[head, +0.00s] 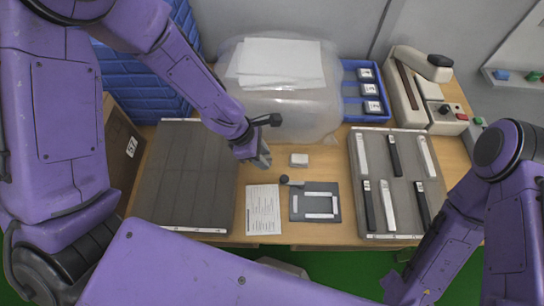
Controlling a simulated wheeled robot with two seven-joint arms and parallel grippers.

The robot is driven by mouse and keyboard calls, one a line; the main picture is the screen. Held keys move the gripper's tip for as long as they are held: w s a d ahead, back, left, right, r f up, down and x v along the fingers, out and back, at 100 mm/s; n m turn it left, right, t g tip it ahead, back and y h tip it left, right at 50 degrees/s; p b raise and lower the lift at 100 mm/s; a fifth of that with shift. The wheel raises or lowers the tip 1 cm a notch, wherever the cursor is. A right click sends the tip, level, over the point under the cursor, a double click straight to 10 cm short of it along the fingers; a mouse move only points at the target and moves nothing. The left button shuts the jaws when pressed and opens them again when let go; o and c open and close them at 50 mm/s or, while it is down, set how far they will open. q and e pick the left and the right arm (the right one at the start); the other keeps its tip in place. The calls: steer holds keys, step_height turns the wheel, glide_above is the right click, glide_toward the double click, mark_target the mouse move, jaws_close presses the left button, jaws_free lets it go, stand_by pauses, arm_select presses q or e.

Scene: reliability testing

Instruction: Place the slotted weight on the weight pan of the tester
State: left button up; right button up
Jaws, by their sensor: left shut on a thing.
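I cannot make out whether this is the slotted weight. A beige machine with a black-ended lever (413,90) stands at the back right and may be the tester; I cannot pick out a weight pan. A small pale block (299,160) lies on the table just right of my left gripper. My right arm comes in at the right, with its gripper out of the picture.
A grey mat (188,180) lies left. A printed sheet (263,210) and a dark plate with pale bars (315,203) lie at the front. A tray of black and white strips (395,185) is right.

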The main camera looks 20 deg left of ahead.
arm_select(q)
glide_above(276, 165)
steer(key=s+a, duration=0.1)
step_height(276, 165, down, 5)
steer(key=shift+s+a+r, duration=0.15)
steer(key=f, duration=0.2)
steer(key=w+f, duration=0.1)
steer(key=shift+f, duration=0.45)
steer(key=shift+s+f, duration=0.1)
steer(key=o, duration=1.1)
steer(key=shift+f, duration=0.1)
